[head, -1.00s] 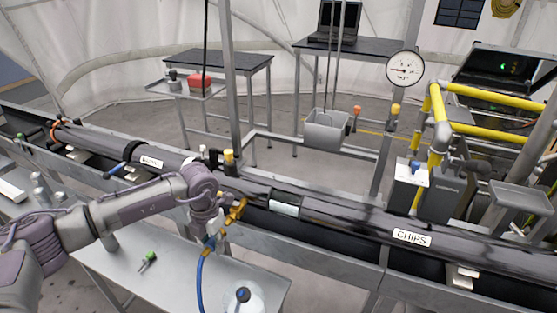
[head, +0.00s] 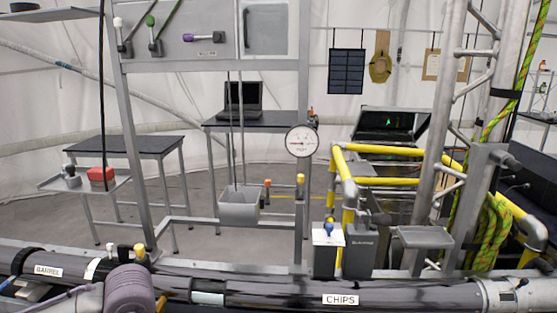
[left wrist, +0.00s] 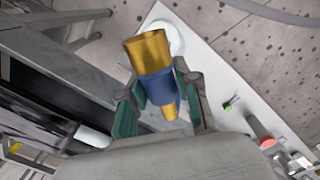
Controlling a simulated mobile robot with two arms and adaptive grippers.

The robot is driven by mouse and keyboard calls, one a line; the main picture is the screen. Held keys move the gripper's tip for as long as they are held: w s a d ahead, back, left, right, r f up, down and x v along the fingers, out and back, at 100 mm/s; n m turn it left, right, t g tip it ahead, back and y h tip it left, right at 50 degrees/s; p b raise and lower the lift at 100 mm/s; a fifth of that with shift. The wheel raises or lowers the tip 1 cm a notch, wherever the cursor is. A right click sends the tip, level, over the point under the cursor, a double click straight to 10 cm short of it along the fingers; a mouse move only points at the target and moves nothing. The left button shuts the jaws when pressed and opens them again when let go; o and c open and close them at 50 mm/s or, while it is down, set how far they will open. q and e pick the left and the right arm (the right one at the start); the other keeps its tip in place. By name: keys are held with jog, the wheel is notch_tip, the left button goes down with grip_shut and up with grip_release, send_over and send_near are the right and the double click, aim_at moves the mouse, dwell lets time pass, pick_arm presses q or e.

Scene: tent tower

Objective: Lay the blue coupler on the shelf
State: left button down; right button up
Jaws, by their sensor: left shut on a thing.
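The blue coupler (left wrist: 157,87), a blue band with brass ends, is between the green-padded fingers of my left gripper (left wrist: 160,92) in the left wrist view. The gripper is shut on it, and the coupler is tilted above a pale table. In the head view only part of my left arm shows at the bottom edge, and I cannot make out the gripper there. Several shelf-like surfaces show: a side tray (head: 50,187) at left, a small grey ledge (head: 425,238) at right, and a high shelf (head: 50,15) at top left. My right gripper is not in view.
The long black pipe (head: 270,295) crosses the bottom of the head view. A grey bin (head: 238,206), a gauge (head: 301,141) and yellow rails (head: 400,153) stand beyond it. A red block (head: 100,177) sits on the side tray. Uprights rise at left and centre.

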pick_arm(q)
jog(key=s+m, duration=0.1)
jog(key=m, duration=0.1)
jog(key=s+d+r+m, duration=0.1)
jog(key=m, duration=0.1)
jog(key=s+m, duration=0.1)
jog(key=m, duration=0.2)
jog(key=shift+s+d+r, duration=0.1)
jog(key=shift+d+r, duration=0.3)
jog(key=m, duration=0.2)
jog(key=s, duration=0.1)
jog(key=shift+d+r+m, duration=0.2)
jog(key=shift+r+m, duration=0.05)
jog(key=shift+m, duration=0.15)
